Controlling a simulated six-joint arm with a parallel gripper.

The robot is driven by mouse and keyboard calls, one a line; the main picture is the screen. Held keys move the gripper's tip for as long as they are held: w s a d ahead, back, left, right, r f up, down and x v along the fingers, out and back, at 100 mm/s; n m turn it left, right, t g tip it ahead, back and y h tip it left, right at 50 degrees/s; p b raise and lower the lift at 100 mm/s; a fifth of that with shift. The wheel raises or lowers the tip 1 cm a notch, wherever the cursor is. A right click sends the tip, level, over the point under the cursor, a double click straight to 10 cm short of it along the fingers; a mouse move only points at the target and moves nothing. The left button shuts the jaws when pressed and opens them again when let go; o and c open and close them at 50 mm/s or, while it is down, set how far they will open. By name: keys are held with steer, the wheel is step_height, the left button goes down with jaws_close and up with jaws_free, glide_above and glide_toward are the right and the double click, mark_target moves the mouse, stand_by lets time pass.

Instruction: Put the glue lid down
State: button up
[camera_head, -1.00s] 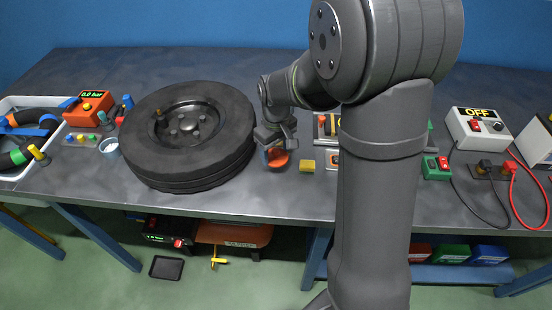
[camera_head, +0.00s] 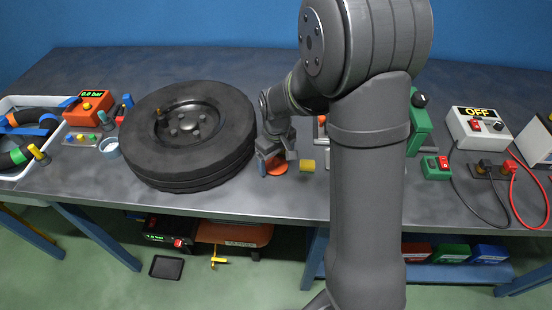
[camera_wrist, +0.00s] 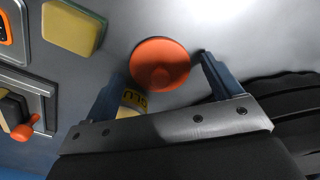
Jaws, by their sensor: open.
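The glue lid is an orange-red disc (camera_head: 279,168) lying on the grey bench between the tyre and a yellow sponge.
The black tyre (camera_head: 188,135) lies close on the left of my gripper. The yellow sponge (camera_head: 308,165) lies just right of the lid. A green switch box (camera_head: 436,167) and an "OFF" unit (camera_head: 480,128) stand farther right. Bare bench lies in front of the lid.

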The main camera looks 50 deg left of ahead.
mark_target(276, 160)
step_height(276, 160, up, 12)
steer(key=shift+r, duration=0.15)
stand_by(0.4)
steer(key=shift+f, duration=4.05)
